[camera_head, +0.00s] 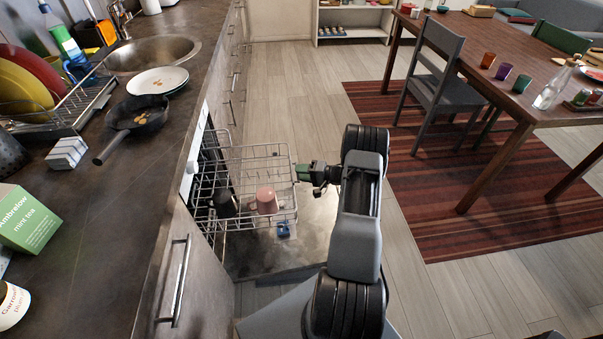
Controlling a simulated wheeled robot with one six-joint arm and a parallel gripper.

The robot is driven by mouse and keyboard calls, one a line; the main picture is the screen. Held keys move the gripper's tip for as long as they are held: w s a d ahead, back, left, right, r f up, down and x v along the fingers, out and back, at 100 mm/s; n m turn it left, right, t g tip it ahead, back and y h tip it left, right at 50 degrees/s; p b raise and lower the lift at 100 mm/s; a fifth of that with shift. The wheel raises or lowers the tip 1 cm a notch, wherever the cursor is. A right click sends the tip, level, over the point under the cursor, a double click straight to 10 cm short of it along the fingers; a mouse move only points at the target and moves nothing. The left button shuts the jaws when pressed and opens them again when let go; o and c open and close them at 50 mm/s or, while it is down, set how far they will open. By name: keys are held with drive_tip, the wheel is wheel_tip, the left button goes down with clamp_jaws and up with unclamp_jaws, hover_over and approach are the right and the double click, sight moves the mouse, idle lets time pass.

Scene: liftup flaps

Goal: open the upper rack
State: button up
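The dishwasher stands open under the counter, with its door (262,262) folded down. The wire upper rack (268,151) is out over the door. A pink mug (267,200), a dark cup (224,203) and a small blue item (283,229) show within or through the wires. My gripper (301,173) is at the rack's front right edge, beside the wire rim. It looks close to or touching the rim. Its fingers are small here, and I cannot tell whether they are closed on the wire.
The counter (105,210) with a pan (137,115), plates (158,81) and a sink runs along the left. A cabinet handle (180,280) sticks out nearby. A chair (440,80) and dining table (500,95) stand on a striped rug at right. Floor between is clear.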

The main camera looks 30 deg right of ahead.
drive_tip(key=shift+s, duration=0.1)
drive_tip(key=p+v, duration=0.1)
drive_tip(key=v, duration=1.2)
drive_tip(key=shift+s+d, duration=0.25)
drive_tip(key=shift+s, duration=0.05)
